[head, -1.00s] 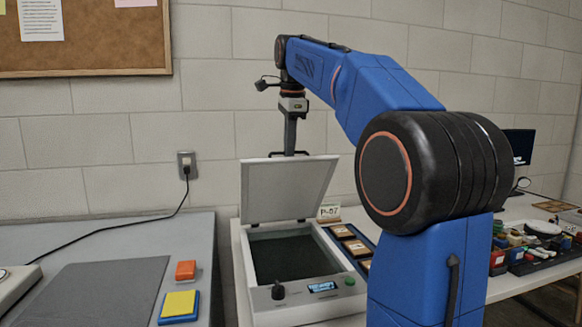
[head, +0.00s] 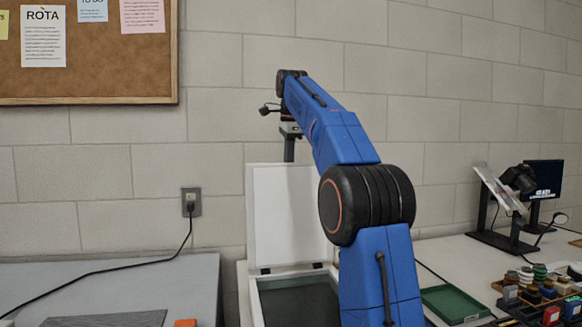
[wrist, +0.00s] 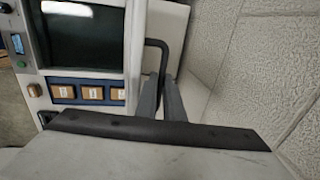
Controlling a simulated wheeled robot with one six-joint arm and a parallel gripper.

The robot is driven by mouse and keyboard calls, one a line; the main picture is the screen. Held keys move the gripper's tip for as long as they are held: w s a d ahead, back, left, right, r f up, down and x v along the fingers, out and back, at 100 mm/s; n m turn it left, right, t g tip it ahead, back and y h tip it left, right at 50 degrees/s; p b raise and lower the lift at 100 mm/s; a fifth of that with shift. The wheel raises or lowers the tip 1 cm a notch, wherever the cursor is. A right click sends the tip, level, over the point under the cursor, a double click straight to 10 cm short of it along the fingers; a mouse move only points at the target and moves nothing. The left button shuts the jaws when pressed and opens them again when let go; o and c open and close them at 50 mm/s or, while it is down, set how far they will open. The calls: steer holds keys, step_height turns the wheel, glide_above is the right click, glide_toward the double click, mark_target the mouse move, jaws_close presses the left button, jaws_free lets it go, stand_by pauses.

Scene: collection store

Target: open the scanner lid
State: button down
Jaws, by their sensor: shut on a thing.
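The scanner (head: 256,299) stands below the wall, partly hidden by my arm. Its pale lid (head: 285,215) is raised and stands close to upright on dark hinges at the back of the glass bed (head: 298,302). In the wrist view the scanner's dark glass (wrist: 85,35) lies uncovered. My gripper (wrist: 164,85) is shut on the dark bar handle (wrist: 154,43) of the lid. In the head view its fingertips are hidden behind the lid.
Boxed specimens (wrist: 90,92) sit beside the scanner. The block wall (head: 230,130) is close behind the lid. At right are a green tray (head: 452,303), a stand with a screen (head: 543,178) and several small items. A power cord (head: 120,266) runs to a wall outlet (head: 191,202).

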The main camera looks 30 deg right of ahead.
steer(key=shift+w+d+f, duration=0.1)
steer(key=shift+w+d, duration=0.15)
steer(key=shift+w, duration=0.65)
steer(key=c, duration=1.9)
jaws_free()
steer(key=shift+w+f, duration=0.15)
steer(key=shift+w, duration=0.05)
